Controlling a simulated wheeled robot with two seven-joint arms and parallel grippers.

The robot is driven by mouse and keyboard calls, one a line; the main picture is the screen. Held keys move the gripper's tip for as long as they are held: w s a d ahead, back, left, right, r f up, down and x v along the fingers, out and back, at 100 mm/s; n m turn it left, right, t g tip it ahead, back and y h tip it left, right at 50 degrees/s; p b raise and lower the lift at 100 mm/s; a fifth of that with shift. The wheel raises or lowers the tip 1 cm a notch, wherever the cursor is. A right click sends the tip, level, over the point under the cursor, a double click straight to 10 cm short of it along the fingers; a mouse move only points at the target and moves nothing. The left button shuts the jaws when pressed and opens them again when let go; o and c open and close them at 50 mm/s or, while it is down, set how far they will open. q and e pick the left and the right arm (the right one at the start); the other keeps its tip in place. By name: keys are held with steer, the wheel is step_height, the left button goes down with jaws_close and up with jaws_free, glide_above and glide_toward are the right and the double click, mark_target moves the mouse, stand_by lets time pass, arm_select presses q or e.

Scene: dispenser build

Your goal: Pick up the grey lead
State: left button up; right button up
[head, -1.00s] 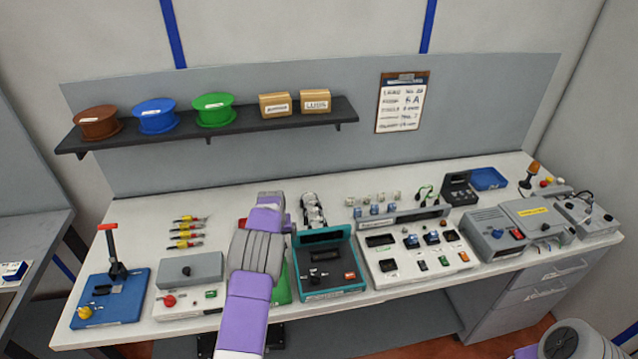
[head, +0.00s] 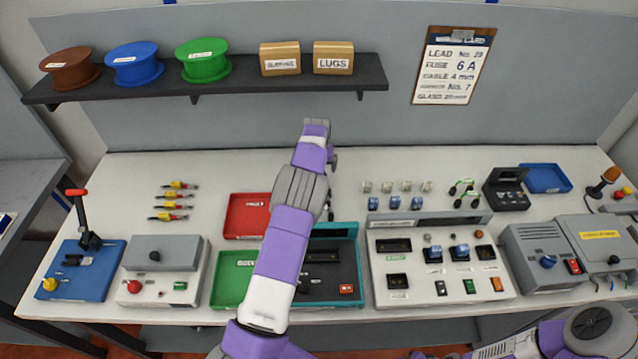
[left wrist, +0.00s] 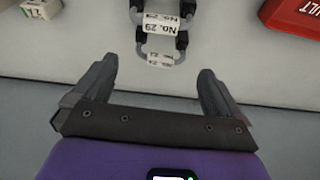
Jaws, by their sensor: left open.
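Grey leads with black ends and white "No. 29" labels lie on the bench at the top middle of the left wrist view. The nearest grey lead (left wrist: 158,61) is a small loop just beyond my fingertips. My left gripper (left wrist: 157,75) is open and empty, with its two fingers apart on either side of that lead's line, not closed on it. In the head view my left gripper (head: 331,165) is over the bench's middle, and my arm hides most of the leads. My right gripper is out of view; only part of my right arm shows at the lower right.
A red tray (head: 246,203) and a green tray (head: 230,293) lie left of my arm. A teal-edged station (head: 357,262) and a white test panel (head: 440,295) stand right. Several small cubes sit further right. A shelf (head: 290,95) with spools and boxes runs behind.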

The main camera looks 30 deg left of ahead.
arm_select(q)
steer(key=x, duration=0.3)
steer(key=shift+w, duration=0.15)
steer(key=x, duration=0.4)
steer(key=shift+a+f, duration=0.15)
steer(key=shift+f, duration=0.15)
steer(key=c, duration=0.8)
